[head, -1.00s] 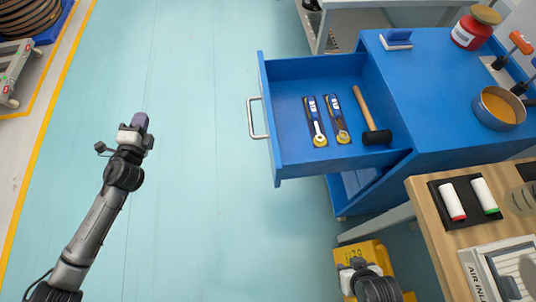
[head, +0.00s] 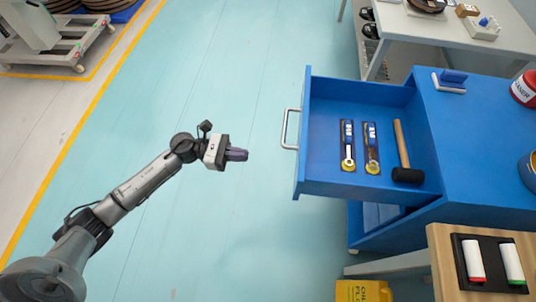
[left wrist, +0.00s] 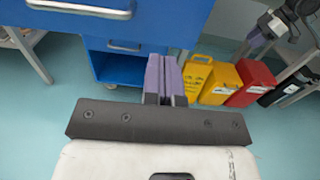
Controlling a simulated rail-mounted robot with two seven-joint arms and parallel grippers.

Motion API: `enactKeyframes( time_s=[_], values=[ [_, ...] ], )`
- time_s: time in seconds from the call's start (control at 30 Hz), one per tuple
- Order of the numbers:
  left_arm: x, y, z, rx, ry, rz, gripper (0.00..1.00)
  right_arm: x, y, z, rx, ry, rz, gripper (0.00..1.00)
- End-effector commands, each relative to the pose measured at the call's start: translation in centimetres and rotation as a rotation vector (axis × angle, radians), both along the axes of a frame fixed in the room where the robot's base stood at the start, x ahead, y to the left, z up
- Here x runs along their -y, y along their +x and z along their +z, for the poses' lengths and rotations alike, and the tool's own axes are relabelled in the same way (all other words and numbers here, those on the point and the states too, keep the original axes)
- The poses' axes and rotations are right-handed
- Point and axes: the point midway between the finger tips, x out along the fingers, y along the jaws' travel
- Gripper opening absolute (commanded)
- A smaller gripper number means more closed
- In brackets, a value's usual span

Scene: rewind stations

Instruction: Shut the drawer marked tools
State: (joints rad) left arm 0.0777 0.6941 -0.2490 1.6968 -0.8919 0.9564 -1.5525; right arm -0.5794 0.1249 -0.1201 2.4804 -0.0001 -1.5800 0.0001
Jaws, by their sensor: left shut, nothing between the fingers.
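A blue drawer (head: 330,186) stands pulled out to the left from a blue cabinet (head: 480,135); no tools marking is readable. Its silver bar handle (head: 287,129) is on the left-facing front. Inside lie two blue-handled tools (head: 347,146) and a black-headed mallet (head: 407,174). My left gripper (head: 240,155) is shut and empty, left of the handle and apart from it. In the left wrist view its purple fingers (left wrist: 166,78) point toward the cabinet, with the handle (left wrist: 85,8) at the top left. My right gripper (left wrist: 257,40) shows only in the left wrist view, small.
A wooden bench (head: 445,270) stands at the lower right, with a yellow container (head: 362,291) beside it. The left wrist view shows yellow bins and a red bin (left wrist: 252,82) on the floor. A white table (head: 400,25) is behind. The floor left of the drawer is clear.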

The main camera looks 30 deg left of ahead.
Motion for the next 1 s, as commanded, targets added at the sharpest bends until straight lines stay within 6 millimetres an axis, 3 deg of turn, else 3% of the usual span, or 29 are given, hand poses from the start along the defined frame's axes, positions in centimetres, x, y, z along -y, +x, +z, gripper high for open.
enactKeyframes(
  time_s=[0.6, 1.0],
  values=[
    [9.9, 3.6, 0.0, 0.001, -0.003, 0.001, 0.0, -0.2, 0.0, -1.0, -0.001, 0.008, -0.006, 0.43],
    [12.5, 4.5, 0.0, 0.0, -0.001, 0.002, 0.0, -0.1, 0.0, -1.3, -0.001, 0.005, -0.004, 0.43]
  ],
)
